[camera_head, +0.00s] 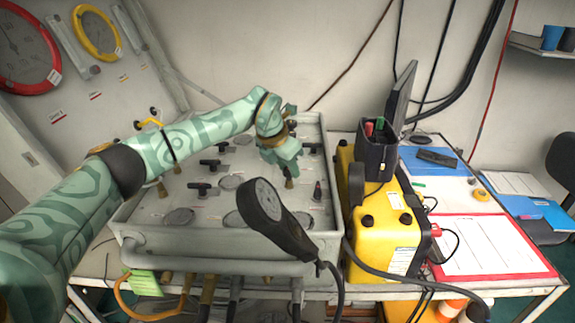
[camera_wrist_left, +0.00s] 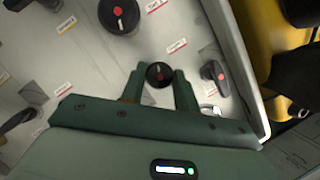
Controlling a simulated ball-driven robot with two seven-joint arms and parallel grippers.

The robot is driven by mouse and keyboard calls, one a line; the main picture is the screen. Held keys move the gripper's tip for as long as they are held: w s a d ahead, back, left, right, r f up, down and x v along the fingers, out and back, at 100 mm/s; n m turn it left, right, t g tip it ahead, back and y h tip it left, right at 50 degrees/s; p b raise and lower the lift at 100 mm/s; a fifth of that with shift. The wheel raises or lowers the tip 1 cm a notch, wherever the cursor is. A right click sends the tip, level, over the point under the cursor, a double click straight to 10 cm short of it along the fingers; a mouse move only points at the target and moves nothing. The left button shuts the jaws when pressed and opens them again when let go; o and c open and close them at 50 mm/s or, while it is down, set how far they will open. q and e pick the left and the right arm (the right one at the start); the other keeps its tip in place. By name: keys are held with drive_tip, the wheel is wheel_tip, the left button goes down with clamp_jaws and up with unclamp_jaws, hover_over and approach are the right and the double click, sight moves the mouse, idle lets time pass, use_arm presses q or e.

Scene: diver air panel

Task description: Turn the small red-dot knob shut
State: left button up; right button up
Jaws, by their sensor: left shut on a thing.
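My left gripper (camera_head: 286,172) reaches down onto the grey panel (camera_head: 160,213), near its right side. In the left wrist view the two green fingers (camera_wrist_left: 160,84) sit on either side of a small round black knob (camera_wrist_left: 159,74) with a red dot and a pale mark. The gripper is shut on this knob. In the head view the knob cannot be made out under the gripper. A larger round black knob with a red dot (camera_wrist_left: 119,13) and a black lever knob with a red dot (camera_wrist_left: 214,73) are nearby. My right gripper is out of view.
A black handset (camera_head: 276,216) stands in front of the panel, close to my left gripper. Several black T-handles (camera_head: 203,189) rise from the panel. A yellow case (camera_head: 382,240) stands right of it, with a dark bin (camera_head: 378,155) on top.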

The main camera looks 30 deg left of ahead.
use_arm(q)
drive_tip(key=m+h+p, duration=0.1)
drive_tip(key=m, duration=0.1)
drive_tip(key=shift+a+r+m+p, duration=0.1)
drive_tip(key=shift+r+m+p, duration=0.05)
drive_tip(key=shift+m+p, duration=0.2)
drive_tip(key=shift+w+m+g+h, duration=0.1)
drive_tip(key=shift+m+g+h, duration=0.25)
drive_tip(key=shift+m, duration=0.7)
drive_tip(key=shift+f+m+g+h, duration=0.2)
drive_tip(key=shift+m+g+h, duration=0.05)
drive_tip(key=shift+m, duration=0.55)
drive_tip(key=shift+w+a+m+g+b, duration=0.1)
drive_tip(key=shift+m+g+b, duration=0.2)
drive_tip(key=shift+m+b, duration=0.55)
drive_tip(key=m+b, duration=0.1)
drive_tip(key=m+g+b, duration=0.1)
drive_tip(key=shift+w+f+m+h, duration=0.1)
drive_tip(key=shift+f+m+h, duration=0.1)
drive_tip(key=shift+m+h, duration=0.2)
drive_tip(key=m+b, duration=0.2)
drive_tip(key=shift+r+g+b, duration=0.1)
drive_tip(key=shift+g+b, duration=0.3)
drive_tip(key=shift+r+m+b, duration=0.15)
drive_tip(key=shift+m+b, duration=0.2)
drive_tip(key=shift+m, duration=0.1)
